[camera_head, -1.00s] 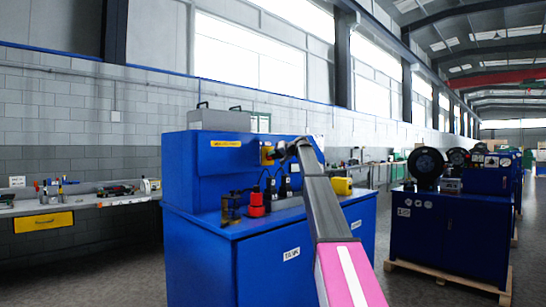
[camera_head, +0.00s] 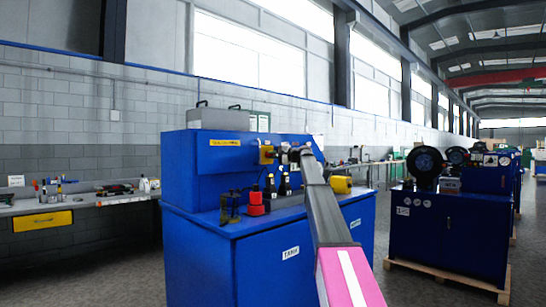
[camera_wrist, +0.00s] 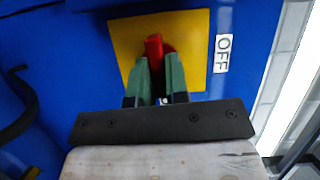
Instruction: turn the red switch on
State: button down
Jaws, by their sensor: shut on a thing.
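The red switch (camera_wrist: 154,47) sits on a yellow square plate (camera_wrist: 195,50) on a blue panel in the wrist view. A white label reading OFF (camera_wrist: 222,53) is to the right of the plate. My gripper (camera_wrist: 161,64) has its two green fingers closed around the red switch, with the top of its handle showing between and just beyond the tips. In the head view the yellow plate (camera_head: 266,155) is on the front of the blue machine, and my gripper (camera_head: 279,155) reaches it from the right. The switch itself is hidden there.
The blue machine (camera_head: 205,255) has a red-and-black part (camera_head: 256,204), dark bottles (camera_head: 284,184) and a yellow part (camera_head: 341,185) on its ledge, below my arm. A workbench (camera_head: 75,205) stands at left, another blue machine (camera_head: 450,230) at right. Floor between the machines is clear.

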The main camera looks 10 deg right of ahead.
jog(key=shift+f+m, duration=0.1)
jog(key=shift+m, duration=0.4)
jog(key=c, duration=1.1)
grip_release()
jog(key=v, duration=1.1)
jog(key=shift+f, duration=0.1)
